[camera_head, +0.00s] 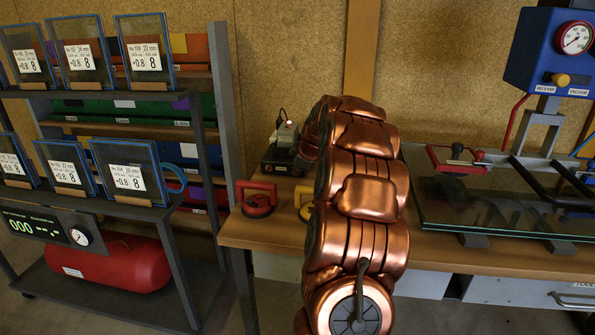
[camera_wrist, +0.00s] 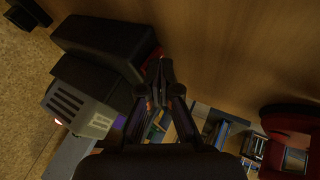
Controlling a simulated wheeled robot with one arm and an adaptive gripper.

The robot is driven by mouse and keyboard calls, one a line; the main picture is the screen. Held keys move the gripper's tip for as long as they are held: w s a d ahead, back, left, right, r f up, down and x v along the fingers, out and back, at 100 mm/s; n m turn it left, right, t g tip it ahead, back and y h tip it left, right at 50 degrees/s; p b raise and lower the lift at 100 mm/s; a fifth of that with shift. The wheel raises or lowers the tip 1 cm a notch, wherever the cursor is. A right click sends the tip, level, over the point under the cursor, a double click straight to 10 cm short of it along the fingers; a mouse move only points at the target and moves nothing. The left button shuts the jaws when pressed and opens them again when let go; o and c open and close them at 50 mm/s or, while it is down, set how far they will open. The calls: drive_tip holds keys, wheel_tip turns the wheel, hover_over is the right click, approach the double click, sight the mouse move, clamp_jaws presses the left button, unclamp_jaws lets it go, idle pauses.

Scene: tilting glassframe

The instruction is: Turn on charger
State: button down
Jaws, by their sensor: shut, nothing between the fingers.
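The charger appears to be the dark device with a pale, corded block on top (camera_head: 284,138), at the back of the wooden bench. A small bright spot shows on the pale block. In the wrist view it seems to be the black body (camera_wrist: 103,43) with a grey slotted block (camera_wrist: 80,108) and a small red light at the left. My gripper (camera_wrist: 160,72) is shut and empty, its fingertips just beside the black body. I cannot tell whether they touch it. In the head view my copper arm hides the gripper and part of the charger.
A red suction lifter (camera_head: 259,199) stands on the bench left of my arm; it also shows in the wrist view (camera_wrist: 290,135). A yellow one (camera_head: 303,197) is partly hidden. Glass panes (camera_head: 480,210) lie at the right. A rack with framed glass (camera_head: 140,60) stands left.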

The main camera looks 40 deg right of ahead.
drive_tip(key=shift+s+a+b, duration=0.4)
drive_tip(key=shift+s+a, duration=0.05)
drive_tip(key=shift+a, duration=0.25)
drive_tip(key=shift+s+a+r+b, duration=0.2)
drive_tip(key=shift+s+a+r, duration=0.05)
drive_tip(key=shift+s+a, duration=0.25)
drive_tip(key=shift+s+a+r+b, duration=0.25)
drive_tip(key=shift+s+a, duration=0.1)
drive_tip(key=shift+a, duration=0.2)
drive_tip(key=v, duration=0.9)
drive_tip(key=shift+d+r+p, duration=0.2)
drive_tip(key=shift+r+p, duration=0.1)
drive_tip(key=shift+p, duration=0.05)
drive_tip(key=shift+r+p, duration=0.1)
drive_tip(key=shift+p, duration=0.4)
drive_tip(key=shift+a+p, duration=0.1)
drive_tip(key=shift+p, duration=0.45)
